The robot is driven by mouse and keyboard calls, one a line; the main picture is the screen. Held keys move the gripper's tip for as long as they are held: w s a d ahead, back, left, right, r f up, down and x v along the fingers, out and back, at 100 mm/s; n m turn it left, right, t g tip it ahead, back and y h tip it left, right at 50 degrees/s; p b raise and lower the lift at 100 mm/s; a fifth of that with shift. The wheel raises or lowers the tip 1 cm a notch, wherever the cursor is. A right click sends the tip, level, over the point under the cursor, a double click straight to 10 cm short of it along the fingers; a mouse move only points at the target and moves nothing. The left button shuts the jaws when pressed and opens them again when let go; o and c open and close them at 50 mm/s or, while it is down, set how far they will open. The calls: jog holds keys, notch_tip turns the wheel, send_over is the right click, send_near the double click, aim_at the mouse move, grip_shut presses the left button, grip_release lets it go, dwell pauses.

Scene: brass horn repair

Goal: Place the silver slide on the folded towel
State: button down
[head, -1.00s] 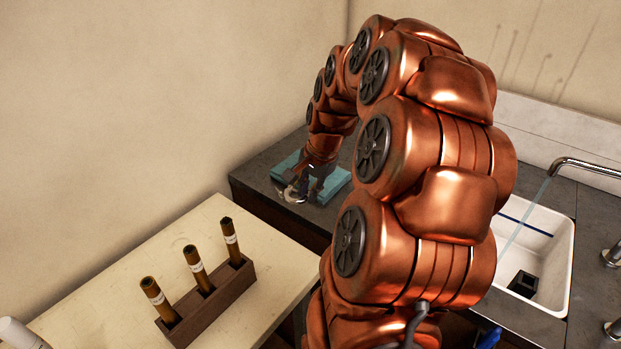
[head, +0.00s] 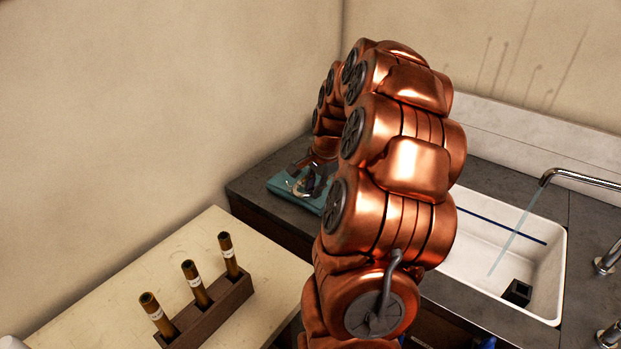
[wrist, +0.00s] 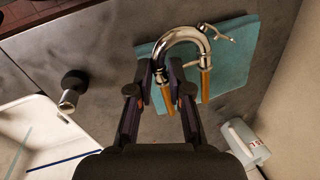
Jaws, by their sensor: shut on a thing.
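The silver slide (wrist: 181,36) is a shiny U-shaped tube with brass-coloured leg ends and a small curved side piece. My gripper (wrist: 160,72) is shut on its left leg in the wrist view. The folded teal towel (wrist: 232,65) lies behind and below the slide, which overlaps its left part in that view. In the head view the towel (head: 281,184) lies on the dark counter by the wall, and the slide (head: 294,189) shows small in front of it. I cannot tell whether the slide touches the towel. My gripper (head: 312,184) is partly hidden there.
A white sink (head: 540,268) with running water and a black block (head: 517,292) is at the right. A wooden rack (head: 215,312) with three brass tubes stands on the pale bench. A white labelled container (wrist: 245,142) and a dark-topped metal piece (wrist: 72,90) flank the towel.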

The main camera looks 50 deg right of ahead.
jog(key=w+d, duration=0.1)
jog(key=w, duration=0.1)
jog(key=w+d+p, duration=0.1)
jog(key=d, duration=0.1)
jog(key=w+d+p, duration=0.1)
jog(key=w, duration=0.1)
jog(key=shift+w+d+f, duration=0.3)
jog(key=shift+d, duration=0.1)
jog(key=shift+s+p+x, duration=0.25)
jog(key=shift+p+x, duration=0.8)
jog(key=shift+p, duration=0.1)
jog(key=shift+f, duration=0.75)
jog(key=shift+f, duration=0.2)
jog(key=c, duration=1.1)
grip_release()
jog(key=shift+r, duration=0.1)
